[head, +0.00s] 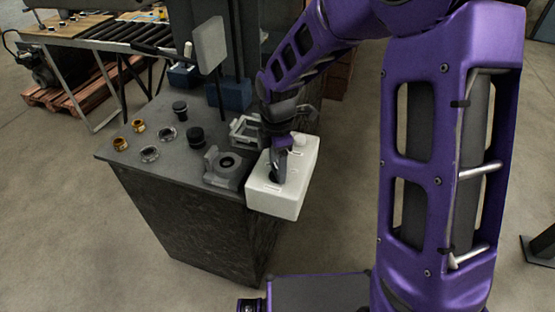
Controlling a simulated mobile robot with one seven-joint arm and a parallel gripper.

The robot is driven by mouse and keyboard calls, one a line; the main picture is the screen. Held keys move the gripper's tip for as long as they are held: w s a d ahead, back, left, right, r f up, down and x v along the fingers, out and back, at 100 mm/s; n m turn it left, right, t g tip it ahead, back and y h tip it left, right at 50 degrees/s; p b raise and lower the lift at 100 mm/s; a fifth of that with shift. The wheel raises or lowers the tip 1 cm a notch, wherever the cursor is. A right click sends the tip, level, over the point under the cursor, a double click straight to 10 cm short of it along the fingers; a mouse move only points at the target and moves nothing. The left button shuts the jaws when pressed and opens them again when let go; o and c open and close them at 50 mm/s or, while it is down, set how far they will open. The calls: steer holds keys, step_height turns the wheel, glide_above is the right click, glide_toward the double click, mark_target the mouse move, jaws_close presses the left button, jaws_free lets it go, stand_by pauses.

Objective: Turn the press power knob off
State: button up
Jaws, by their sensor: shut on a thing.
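A white control box (284,198) sits at the near right corner of the dark workbench. The press power knob (275,174) looks like a small dark knob on the top face of the box, partly hidden by my gripper. My gripper (277,170) points down at the box top and is shut on the dark knob. Which way the knob is turned is too small to tell. A light round button (300,140) is on the far part of the same face.
The dark bench (190,215) also carries a grey metal fixture (226,166), black round parts (195,137) and brass fittings (120,144). A grey panel (208,44) stands on a post behind. A roller conveyor (120,33) is at back left.

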steer(key=shift+r+n+p, duration=0.1)
steer(key=shift+n+p, duration=0.25)
steer(key=shift+n, duration=0.25)
steer(key=o, duration=1.4)
step_height(320, 180, up, 17)
steer(key=shift+r, duration=0.15)
